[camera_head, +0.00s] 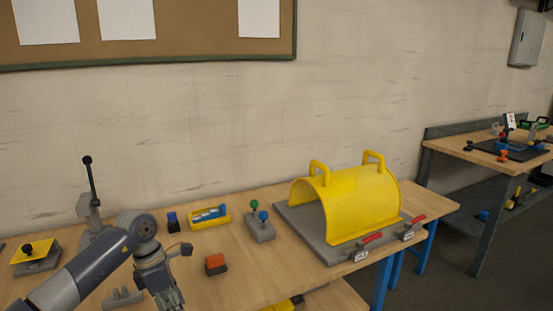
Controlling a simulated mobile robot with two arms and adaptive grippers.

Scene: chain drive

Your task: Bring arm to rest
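My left arm reaches in from the lower left, and its gripper (170,300) points down over the front of the wooden workbench (225,250). The fingertips are at the bottom edge of the picture and too small to show whether they are apart. I see nothing held between them. My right arm and gripper are not in view. A yellow curved cover (355,205) with two handles sits on a grey base plate (305,232) at the bench's right end. Two red-handled clamps (370,240) are at the plate's front edge.
Near the arm are an orange-and-black block (215,264), a grey block with green and blue knobs (260,226), a yellow tray (209,218), a dark blue block (173,222) and an upright lever (92,185). A yellow plate with a black knob (36,253) is left. Another bench (480,152) stands right.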

